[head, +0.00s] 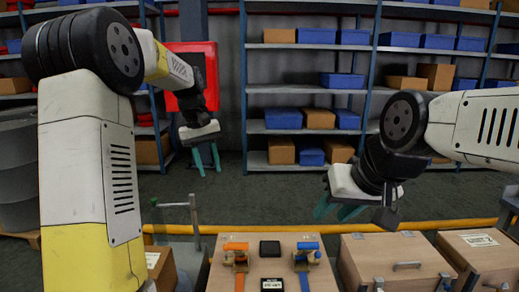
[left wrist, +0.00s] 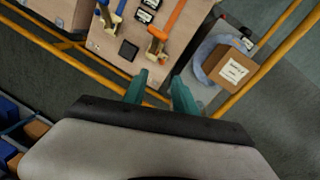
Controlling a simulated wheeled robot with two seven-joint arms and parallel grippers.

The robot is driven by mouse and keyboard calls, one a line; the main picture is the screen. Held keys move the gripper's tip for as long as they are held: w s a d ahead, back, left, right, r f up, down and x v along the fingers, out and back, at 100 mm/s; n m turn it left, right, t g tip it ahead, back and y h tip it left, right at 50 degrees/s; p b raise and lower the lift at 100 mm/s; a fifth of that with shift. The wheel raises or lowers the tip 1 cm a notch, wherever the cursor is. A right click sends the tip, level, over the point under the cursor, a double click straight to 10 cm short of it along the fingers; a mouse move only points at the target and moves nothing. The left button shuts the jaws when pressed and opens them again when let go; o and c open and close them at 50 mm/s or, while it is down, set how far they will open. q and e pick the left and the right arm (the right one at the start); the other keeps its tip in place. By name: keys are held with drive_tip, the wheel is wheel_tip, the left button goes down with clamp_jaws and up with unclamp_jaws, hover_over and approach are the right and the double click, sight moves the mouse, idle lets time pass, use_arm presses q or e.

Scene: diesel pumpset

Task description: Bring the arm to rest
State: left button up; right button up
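My left arm rises at the left of the head view. Its gripper (head: 207,165) hangs fingers down in front of the red cabinet, with a gap between its teal fingers. In the left wrist view the same fingers (left wrist: 160,90) are apart with nothing between them, above the floor beside a wooden bench top. My right arm comes in from the right. Its gripper (head: 337,210) points down above the wooden crates, its teal fingers apart and no object visible between them. Both grippers are clear of the bench.
The wooden bench (head: 265,247) carries an orange-handled valve (head: 236,257), a blue-handled valve (head: 307,257) and small black blocks (head: 270,248). A wooden crate (head: 395,262) stands to its right. A yellow rail (head: 420,225) runs behind. Shelves and a red cabinet (head: 192,62) stand farther back.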

use_arm(q)
drive_tip(key=s+r+m+t, duration=0.1)
drive_tip(key=s+r+t, duration=0.15)
drive_tip(key=s, duration=0.35)
drive_tip(key=s+r+m+t, duration=0.1)
drive_tip(key=s+r, duration=0.2)
drive_tip(key=s, duration=0.4)
drive_tip(key=s+f+m+t, duration=0.2)
drive_tip(key=s+f, duration=0.1)
drive_tip(key=s, duration=1)
drive_tip(key=shift+s+d, duration=0.25)
drive_tip(key=shift+d, duration=0.15)
